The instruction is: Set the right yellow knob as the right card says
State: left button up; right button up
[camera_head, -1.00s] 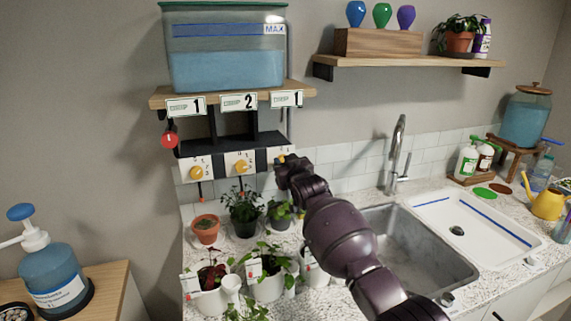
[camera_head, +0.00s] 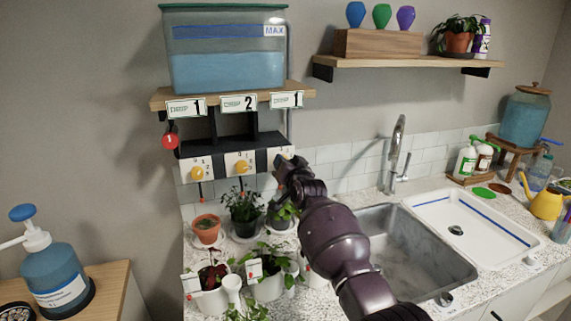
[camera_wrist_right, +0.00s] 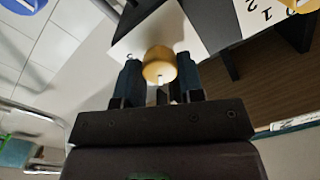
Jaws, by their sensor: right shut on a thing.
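The right card (camera_head: 287,99) on the shelf edge reads 1. Below it, the right yellow knob sits on a white dial plate; my right gripper (camera_head: 283,167) covers it in the head view. In the right wrist view the yellow knob (camera_wrist_right: 159,65) is between the two fingers of my right gripper (camera_wrist_right: 160,80), which is shut on it. A pale pointer mark shows on the knob's lower side. The figure it points at is hidden. My left gripper is not in view.
The left knob (camera_head: 197,173) and middle knob (camera_head: 241,168) are beside it, under cards reading 1 and 2. A blue water tank (camera_head: 225,65) stands above. Potted plants (camera_head: 242,210) crowd the counter below. The sink (camera_head: 395,245) is to the right.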

jog(key=shift+m, duration=0.5)
jog(key=o, duration=0.9)
jog(key=p+v, duration=0.1)
jog(key=v, duration=0.9)
jog(key=shift+s+d, duration=0.1)
jog(key=shift+s, duration=0.3)
